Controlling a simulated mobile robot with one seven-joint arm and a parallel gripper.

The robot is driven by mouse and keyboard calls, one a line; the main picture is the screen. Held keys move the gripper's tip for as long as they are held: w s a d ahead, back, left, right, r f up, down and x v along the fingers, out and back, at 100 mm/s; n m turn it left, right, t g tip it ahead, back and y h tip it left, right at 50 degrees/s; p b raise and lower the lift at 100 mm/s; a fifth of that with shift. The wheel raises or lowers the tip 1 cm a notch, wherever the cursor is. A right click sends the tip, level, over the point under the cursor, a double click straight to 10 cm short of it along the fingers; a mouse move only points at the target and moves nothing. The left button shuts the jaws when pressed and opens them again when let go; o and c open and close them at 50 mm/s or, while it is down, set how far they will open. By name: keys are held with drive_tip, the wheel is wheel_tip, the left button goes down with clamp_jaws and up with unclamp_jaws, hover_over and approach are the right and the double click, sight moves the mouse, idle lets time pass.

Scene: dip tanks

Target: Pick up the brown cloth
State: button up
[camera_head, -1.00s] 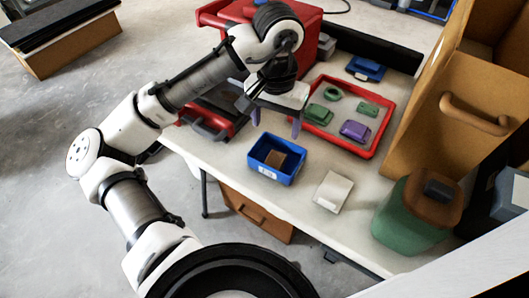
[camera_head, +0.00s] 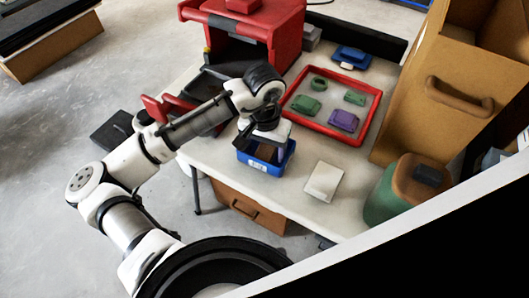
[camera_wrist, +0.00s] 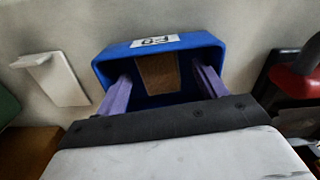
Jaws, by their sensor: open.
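The brown cloth (camera_wrist: 158,73) lies inside the blue bin (camera_wrist: 113,57), against the wall below the bin's white label in the wrist view. In the head view the blue bin (camera_head: 263,165) stands on the white table, and the cloth in it is mostly hidden by my arm. My gripper (camera_wrist: 163,90) is open, its two purple fingers apart over the bin, one on each side of the cloth. The fingers appear to reach to the bin's opening; their exact depth is unclear. Nothing is held.
A white block (camera_head: 324,181) lies right of the bin. Behind is a red tray (camera_head: 357,138) with green and purple items, and a blue item (camera_head: 351,58). A red machine (camera_head: 270,35) stands behind my arm. A green container (camera_head: 380,205) and wooden cabinet (camera_head: 420,115) stand right.

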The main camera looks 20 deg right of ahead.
drive_tip(key=shift+f, duration=0.35)
drive_tip(key=c, duration=1.1)
drive_tip(key=shift+o, duration=0.2)
wheel_tip(320, 180, up, 20)
drive_tip(key=shift+p, duration=0.45)
